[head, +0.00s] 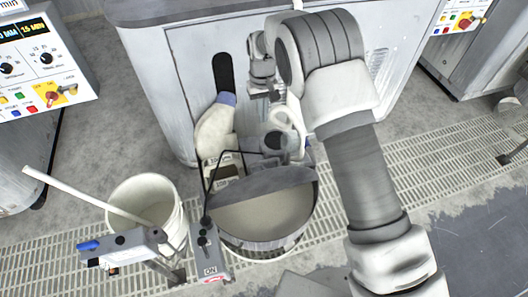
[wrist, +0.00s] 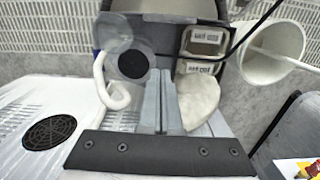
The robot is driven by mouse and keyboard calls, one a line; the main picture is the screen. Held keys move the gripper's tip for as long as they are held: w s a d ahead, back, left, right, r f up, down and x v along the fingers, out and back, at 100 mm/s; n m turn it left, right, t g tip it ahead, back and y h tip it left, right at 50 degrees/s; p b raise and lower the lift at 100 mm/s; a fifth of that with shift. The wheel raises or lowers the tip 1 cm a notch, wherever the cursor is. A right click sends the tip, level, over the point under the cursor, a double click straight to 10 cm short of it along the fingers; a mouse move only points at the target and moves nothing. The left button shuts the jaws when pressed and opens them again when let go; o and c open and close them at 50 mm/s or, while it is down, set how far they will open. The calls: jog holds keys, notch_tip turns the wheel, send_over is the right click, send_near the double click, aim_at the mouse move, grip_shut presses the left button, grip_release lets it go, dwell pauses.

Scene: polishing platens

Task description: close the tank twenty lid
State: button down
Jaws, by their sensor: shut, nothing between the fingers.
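A round tank (head: 262,245) of grey slurry stands on the floor grating in the middle of the head view. A flat grey lid section (head: 265,181) shows along its back edge; I cannot tell its exact tilt. No readable number shows on the tank. My gripper (head: 266,95) is beyond the tank, in front of the machine cabinet and apart from the lid. In the wrist view my gripper (wrist: 162,82) has its two fingers together with nothing between them, and part of the tank (wrist: 165,8) shows past them.
A pump with a pale hose (head: 275,140) and small labelled boxes (head: 222,170) stand behind the tank. A white bucket (head: 145,203) with a stick and a grey switch box (head: 205,250) are at the left. A machine cabinet (head: 190,75) stands behind.

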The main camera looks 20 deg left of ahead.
jog(key=s+d+f+b, duration=0.1)
jog(key=s+f, duration=0.3)
jog(key=f, duration=0.9)
jog(key=shift+d+b, duration=0.35)
jog(key=shift+b, duration=0.45)
jog(key=shift+s+f, duration=0.1)
